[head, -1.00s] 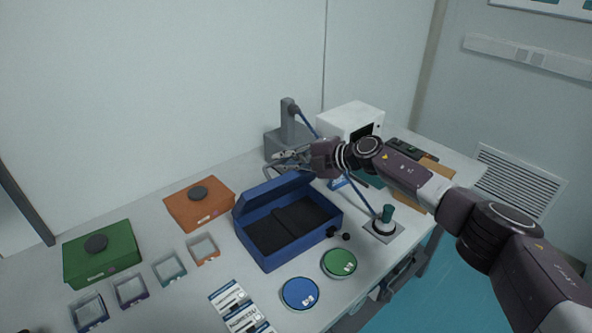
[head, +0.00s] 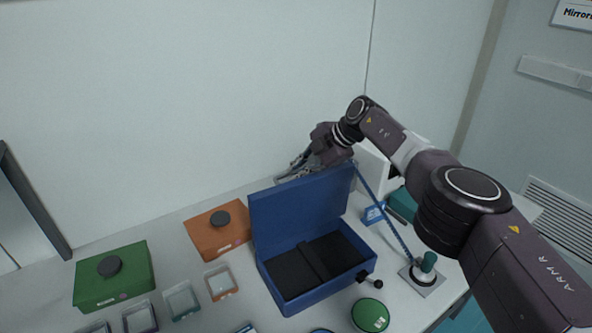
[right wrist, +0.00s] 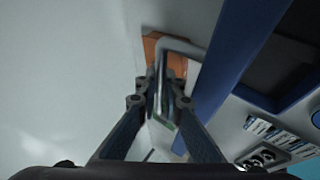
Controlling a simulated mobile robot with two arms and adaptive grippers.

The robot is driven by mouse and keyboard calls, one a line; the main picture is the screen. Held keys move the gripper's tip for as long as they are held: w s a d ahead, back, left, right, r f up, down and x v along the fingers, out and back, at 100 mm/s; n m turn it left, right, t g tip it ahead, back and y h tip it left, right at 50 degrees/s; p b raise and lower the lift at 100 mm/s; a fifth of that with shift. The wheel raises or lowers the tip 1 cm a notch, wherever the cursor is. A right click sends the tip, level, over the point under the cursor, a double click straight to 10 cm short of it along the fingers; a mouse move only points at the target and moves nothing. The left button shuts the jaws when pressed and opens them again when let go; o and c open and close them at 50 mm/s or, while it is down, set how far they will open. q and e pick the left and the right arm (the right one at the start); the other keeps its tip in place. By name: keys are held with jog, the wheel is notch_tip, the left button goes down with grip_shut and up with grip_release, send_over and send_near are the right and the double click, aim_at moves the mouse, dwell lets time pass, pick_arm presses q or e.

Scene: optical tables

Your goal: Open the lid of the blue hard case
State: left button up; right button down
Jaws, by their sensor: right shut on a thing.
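The blue hard case (head: 320,293) sits on the table with its lid (head: 300,212) raised to about upright. Its dark padded inside, crossed by a dark strap, faces me. My right gripper (head: 292,170) is behind the lid's top edge, partly hidden by it. In the right wrist view the fingers (right wrist: 162,90) are shut on a grey loop handle (right wrist: 182,44) at the blue lid (right wrist: 222,75). The exact contact is partly hidden by the fingers. My left gripper is in no view.
An orange box (head: 217,234) and a green box (head: 113,280) stand left of the case. Small clear trays (head: 181,300) lie in front. A green round dish (head: 370,315) is near the case's front right. A stand with a green knob (head: 424,272) is at right.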

aim_at(322, 176)
jog(key=shift+s+f, duration=0.2)
jog(key=shift+f, duration=0.05)
jog(key=c, duration=2)
grip_release()
jog(key=shift+c, duration=0.2)
jog(key=shift+w+a, duration=0.1)
jog(key=shift+w, duration=0.05)
jog(key=v, duration=1.2)
jog(key=shift+w, duration=0.1)
